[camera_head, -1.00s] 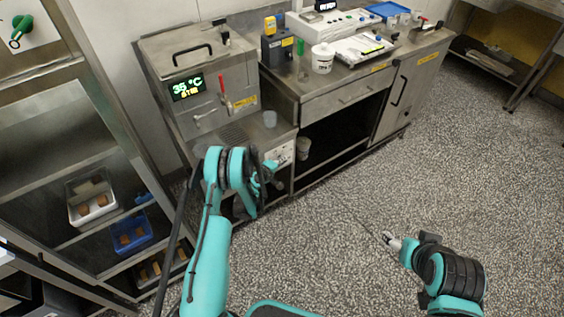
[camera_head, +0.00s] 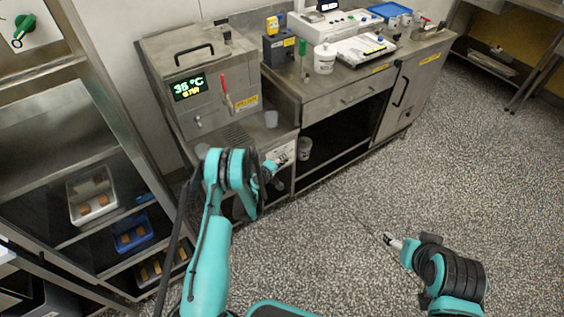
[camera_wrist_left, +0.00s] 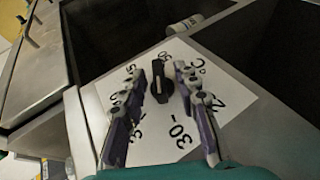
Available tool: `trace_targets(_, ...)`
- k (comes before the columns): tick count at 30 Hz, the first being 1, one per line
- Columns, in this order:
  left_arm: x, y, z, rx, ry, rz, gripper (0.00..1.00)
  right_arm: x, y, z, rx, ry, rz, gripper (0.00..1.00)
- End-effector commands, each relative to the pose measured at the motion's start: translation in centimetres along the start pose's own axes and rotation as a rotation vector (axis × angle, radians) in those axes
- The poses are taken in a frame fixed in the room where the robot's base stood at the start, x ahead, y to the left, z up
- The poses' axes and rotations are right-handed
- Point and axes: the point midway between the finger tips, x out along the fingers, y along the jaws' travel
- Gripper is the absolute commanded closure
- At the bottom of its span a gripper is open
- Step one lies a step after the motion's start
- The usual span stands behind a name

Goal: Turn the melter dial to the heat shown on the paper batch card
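The melter (camera_head: 208,108) stands at the back left; its display (camera_head: 188,88) shows a green temperature that looks like 35 °C, with a small yellow line below. The white dial plate (camera_head: 283,151) is on the front of the bench, lower right of the melter. In the left wrist view the black dial knob (camera_wrist_left: 161,85) sits on this plate, ringed by numbers such as 30 and a °C mark. My left gripper (camera_wrist_left: 158,75) is open, with one finger on each side of the knob and gaps visible. My right gripper (camera_head: 390,240) hangs over the floor, its fingers too small to judge. I cannot identify the batch card.
A rack with a blue bin (camera_head: 132,236) is at left. The floor at right is clear.

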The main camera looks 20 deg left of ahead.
Motion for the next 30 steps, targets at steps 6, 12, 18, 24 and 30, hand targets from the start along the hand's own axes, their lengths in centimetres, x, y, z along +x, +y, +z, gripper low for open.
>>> trace_targets(6, -0.9, 2.0, -0.4, -0.001, -0.001, 0.0, 0.69, 0.0, 0.0, 0.0, 0.0, 0.0, 0.0, 0.34)
trace_targets(12, -2.7, 5.8, -1.3, -0.003, 0.003, 0.004, 0.57, 0.0, 0.0, 0.0, 0.0, 0.0, 0.0, 0.34)
trace_targets(18, -3.8, 8.2, -1.8, -0.002, 0.003, 0.002, 0.69, 0.0, 0.0, 0.0, 0.0, 0.0, 0.0, 0.34)
trace_targets(24, -4.2, 8.9, -2.0, -0.002, 0.003, 0.001, 0.69, 0.0, 0.0, 0.0, 0.0, 0.0, 0.0, 0.34)
trace_targets(30, -4.2, 8.8, -2.0, -0.002, 0.003, 0.0, 0.69, 0.0, 0.0, 0.0, 0.0, 0.0, 0.0, 0.34)
